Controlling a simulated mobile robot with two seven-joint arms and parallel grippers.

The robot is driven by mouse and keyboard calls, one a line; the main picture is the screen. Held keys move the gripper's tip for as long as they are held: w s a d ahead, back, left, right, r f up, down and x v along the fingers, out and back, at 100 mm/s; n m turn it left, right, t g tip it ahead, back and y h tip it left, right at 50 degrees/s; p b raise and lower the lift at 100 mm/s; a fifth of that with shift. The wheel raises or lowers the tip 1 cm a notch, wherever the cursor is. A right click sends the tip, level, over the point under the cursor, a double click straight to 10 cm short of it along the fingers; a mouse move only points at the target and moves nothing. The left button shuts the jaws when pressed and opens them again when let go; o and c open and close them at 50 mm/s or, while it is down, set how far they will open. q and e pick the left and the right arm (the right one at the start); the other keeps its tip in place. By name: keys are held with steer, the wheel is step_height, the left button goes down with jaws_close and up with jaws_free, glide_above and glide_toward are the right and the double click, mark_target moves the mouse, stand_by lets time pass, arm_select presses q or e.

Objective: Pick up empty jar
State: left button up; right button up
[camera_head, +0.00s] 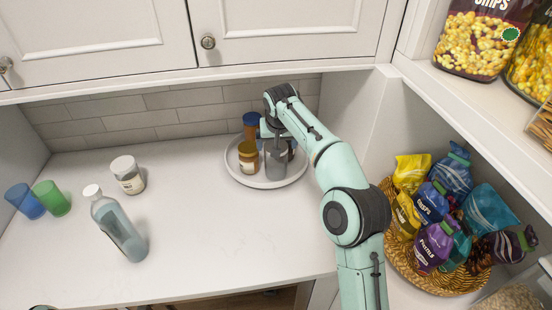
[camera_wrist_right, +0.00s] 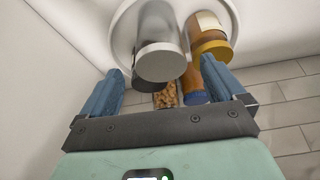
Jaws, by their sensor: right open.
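A clear jar with a grey lid (camera_wrist_right: 160,62) stands on the round white tray (camera_head: 262,184) and looks empty in the right wrist view. In the head view the greyish jar (camera_head: 275,166) is partly hidden by my right gripper (camera_head: 273,138). The right wrist view shows my right gripper (camera_wrist_right: 165,72) open, with its blue fingers spread on either side of the jar's lid end and no visible contact. My left gripper is not in view.
An amber jar with a yellow lid (camera_head: 248,156), a blue-capped bottle (camera_head: 251,124) and a nut-filled container (camera_wrist_right: 166,95) crowd close by. A white-lidded jar (camera_head: 128,176), bottle (camera_head: 118,228) and cups (camera_head: 52,198) stand left. A snack basket (camera_head: 410,262) is right. The counter's middle is clear.

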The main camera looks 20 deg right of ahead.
mark_target(276, 161)
steer(key=x, duration=0.4)
steer(key=shift+f, duration=0.15)
steer(key=x, duration=0.5)
steer(key=shift+w+d+f, duration=0.2)
steer(key=shift+w+d, duration=0.1)
steer(key=shift+w, duration=0.25)
steer(key=shift+s, duration=0.1)
steer(key=c, duration=0.9)
